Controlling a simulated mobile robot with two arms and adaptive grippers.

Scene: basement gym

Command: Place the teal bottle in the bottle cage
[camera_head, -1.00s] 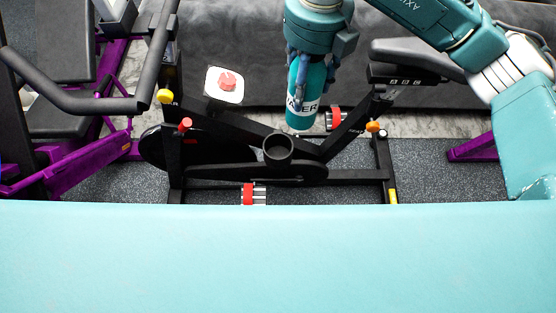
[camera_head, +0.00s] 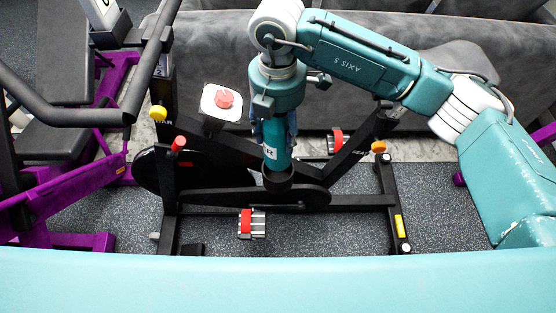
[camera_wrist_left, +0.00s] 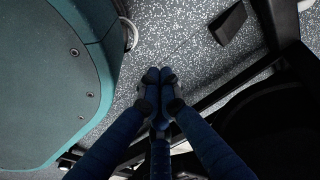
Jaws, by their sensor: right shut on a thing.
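The teal bottle (camera_head: 279,153), with a white label, is upright in my right gripper (camera_head: 275,130), which is shut on its upper part. The bottle cage (camera_head: 278,184) is a black round cup on the frame of the exercise bike. The bottle's lower end meets the cage's opening in the head view; I cannot tell how deep it is inside. My left gripper (camera_wrist_left: 160,77) shows only in the left wrist view. Its dark blue fingers are together at the tips, with nothing seen between them, above the speckled floor.
Purple gym equipment (camera_head: 72,190) stands at the left. A grey padded surface (camera_head: 340,105) lies behind. Speckled floor is free at the front right.

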